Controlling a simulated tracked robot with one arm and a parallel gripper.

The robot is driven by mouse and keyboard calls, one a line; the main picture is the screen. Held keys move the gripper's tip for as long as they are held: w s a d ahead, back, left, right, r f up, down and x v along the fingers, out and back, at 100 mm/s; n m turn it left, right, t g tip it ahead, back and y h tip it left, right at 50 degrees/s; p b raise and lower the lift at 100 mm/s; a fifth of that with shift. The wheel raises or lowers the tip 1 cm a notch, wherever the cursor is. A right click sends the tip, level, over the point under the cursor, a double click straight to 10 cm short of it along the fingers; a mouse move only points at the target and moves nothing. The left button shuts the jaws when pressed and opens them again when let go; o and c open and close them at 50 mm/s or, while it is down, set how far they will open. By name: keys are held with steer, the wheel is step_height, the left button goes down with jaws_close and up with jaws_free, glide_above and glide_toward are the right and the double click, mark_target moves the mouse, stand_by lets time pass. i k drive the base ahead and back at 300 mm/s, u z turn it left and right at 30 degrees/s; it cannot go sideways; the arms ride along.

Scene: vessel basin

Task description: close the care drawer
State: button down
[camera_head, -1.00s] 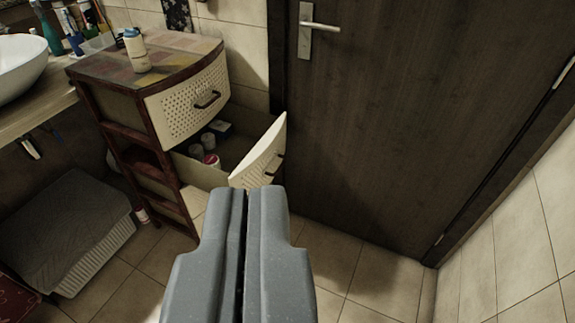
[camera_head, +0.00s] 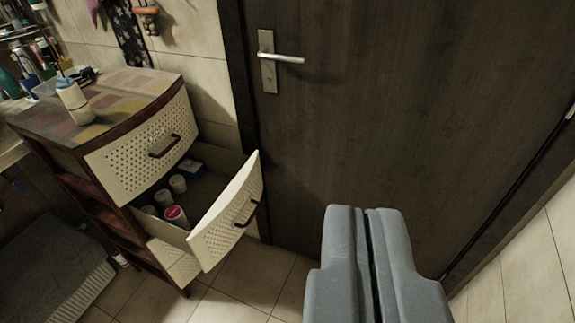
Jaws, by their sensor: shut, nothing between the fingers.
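The care drawer (camera_head: 226,213) is the pulled-out cream drawer with a perforated front and a dark handle (camera_head: 246,211). It sits below a shut upper drawer (camera_head: 143,150) in a dark reddish-brown cabinet (camera_head: 50,131). Several small jars stand inside it, one with a red and white lid (camera_head: 176,216). My gripper (camera_head: 367,210) is shut and empty. In the picture it is to the right of the open drawer front, with a gap between them; the exact depth between them is hard to tell.
A dark wooden door (camera_head: 390,110) with a metal handle (camera_head: 280,58) is behind and right. A bottle (camera_head: 74,102) stands on the cabinet top. A grey-covered basket (camera_head: 50,275) lies at lower left. Tiled floor (camera_head: 240,285) is bare in front of the drawer.

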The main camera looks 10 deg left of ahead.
mark_target(218, 207)
steer(key=u, duration=0.1)
steer(key=i, duration=1.1)
steer(key=u, duration=0.6)
